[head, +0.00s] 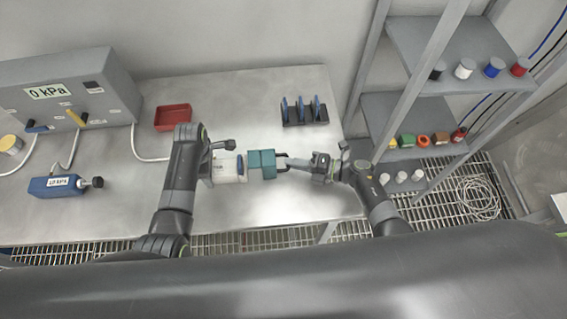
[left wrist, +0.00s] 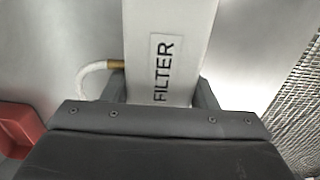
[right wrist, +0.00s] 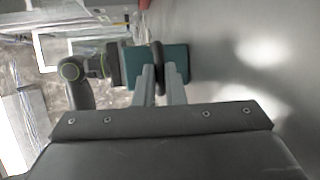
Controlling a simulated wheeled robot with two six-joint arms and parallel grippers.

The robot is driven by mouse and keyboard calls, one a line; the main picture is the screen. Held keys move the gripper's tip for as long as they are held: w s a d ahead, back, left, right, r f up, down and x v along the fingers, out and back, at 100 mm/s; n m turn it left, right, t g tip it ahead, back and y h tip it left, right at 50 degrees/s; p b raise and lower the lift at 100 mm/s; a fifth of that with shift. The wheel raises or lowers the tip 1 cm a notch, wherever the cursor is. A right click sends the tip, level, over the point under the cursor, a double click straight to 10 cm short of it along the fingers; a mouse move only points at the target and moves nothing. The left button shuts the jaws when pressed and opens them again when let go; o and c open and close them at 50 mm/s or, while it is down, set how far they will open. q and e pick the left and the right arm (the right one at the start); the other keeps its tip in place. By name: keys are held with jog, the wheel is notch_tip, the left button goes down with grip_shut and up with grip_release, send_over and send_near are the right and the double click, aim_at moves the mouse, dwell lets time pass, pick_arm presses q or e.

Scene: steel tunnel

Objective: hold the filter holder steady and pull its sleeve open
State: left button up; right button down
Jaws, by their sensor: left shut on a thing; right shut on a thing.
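The filter holder (head: 228,168) lies level above the bench, with a white body and a teal sleeve (head: 262,164) at its right end. In the left wrist view the white body (left wrist: 172,40) carries the word FILTER and sits between the fingers of my left gripper (left wrist: 160,90), shut on it. The teal sleeve also shows in the right wrist view (right wrist: 177,58). My right gripper (head: 289,163) comes from the right and is shut on the dark tab (right wrist: 158,62) of the sleeve. My left arm hides part of the holder.
A grey gauge box (head: 70,85) and a blue pump (head: 55,186) stand at the left. A red tray (head: 173,117) and a dark rack with blue discs (head: 304,110) lie behind the holder. Shelves with coloured caps (head: 465,69) rise at the right. The bench front right is clear.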

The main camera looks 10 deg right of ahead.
jog(key=c, duration=1.5)
grip_release()
jog(key=v, duration=1.2)
pick_arm(q)
jog(key=o, duration=1.2)
jog(key=shift+c, duration=0.2)
jog(key=shift+r, duration=0.1)
